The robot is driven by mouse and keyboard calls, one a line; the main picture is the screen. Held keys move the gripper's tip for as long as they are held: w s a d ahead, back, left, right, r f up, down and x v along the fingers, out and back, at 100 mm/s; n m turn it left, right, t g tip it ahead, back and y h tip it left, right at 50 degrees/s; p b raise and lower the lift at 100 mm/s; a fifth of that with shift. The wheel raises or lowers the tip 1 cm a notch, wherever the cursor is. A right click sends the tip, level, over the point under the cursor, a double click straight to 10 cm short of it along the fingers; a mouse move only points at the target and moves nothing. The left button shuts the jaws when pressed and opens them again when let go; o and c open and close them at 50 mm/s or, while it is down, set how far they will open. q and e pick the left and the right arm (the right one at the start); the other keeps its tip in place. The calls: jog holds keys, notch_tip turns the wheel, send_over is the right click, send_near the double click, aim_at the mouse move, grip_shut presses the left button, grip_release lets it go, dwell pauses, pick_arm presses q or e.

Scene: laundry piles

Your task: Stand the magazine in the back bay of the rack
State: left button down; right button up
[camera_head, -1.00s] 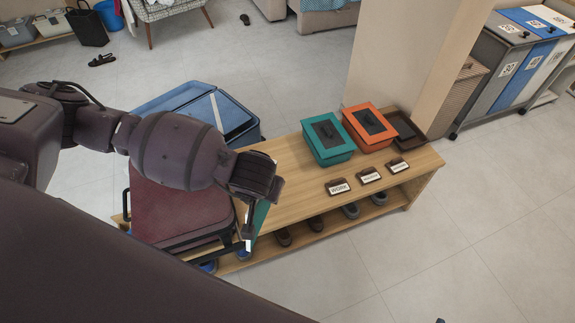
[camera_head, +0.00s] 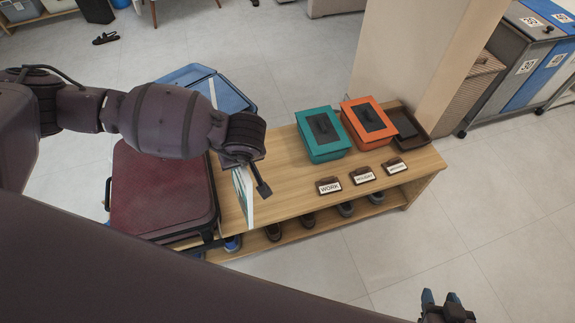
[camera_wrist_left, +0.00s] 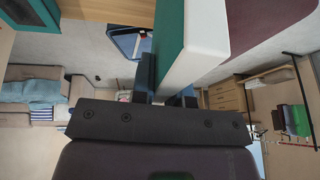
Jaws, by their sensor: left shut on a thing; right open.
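The magazine (camera_head: 243,198), a thin upright slab with white and green faces, is held by my left gripper (camera_head: 252,180) at the left end of the wooden bench in the head view. In the left wrist view the magazine (camera_wrist_left: 190,42) shows a teal face and a white edge, between the fingers of my left gripper (camera_wrist_left: 168,88). Whether its lower edge touches the bench cannot be told. My right gripper (camera_head: 446,303) is open at the bottom right, away from the bench, partly cut off. I cannot make out a rack with bays.
The wooden bench (camera_head: 290,205) carries a teal box (camera_head: 323,155), an orange box (camera_head: 354,138), a dark tray (camera_head: 424,146) and three labelled signs. Shoes stand on its lower shelf. A dark red suitcase (camera_head: 160,195) is left of the bench, with a blue case (camera_head: 232,98) behind.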

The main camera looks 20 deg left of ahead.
pick_arm(q)
jog(key=w+a+r+n+g+h+b, duration=0.3)
jog(key=w+n, duration=0.4)
jog(key=n, duration=1.1)
jog(key=w+r+n+g+h+b, duration=0.1)
jog(key=w+r+n+g+h, duration=0.45)
jog(key=n, duration=1.15)
notch_tip(320, 180, down, 20)
jog(key=w+t+y+b, duration=0.1)
jog(key=t+y+b, duration=0.1)
jog(key=b, duration=0.3)
jog(key=shift+w+f, duration=0.2)
jog(key=shift+w, duration=0.2)
pick_arm(e)
notch_tip(320, 180, down, 9)
jog(key=g, duration=0.1)
jog(key=shift+s+r, duration=0.2)
jog(key=shift+s, duration=0.15)
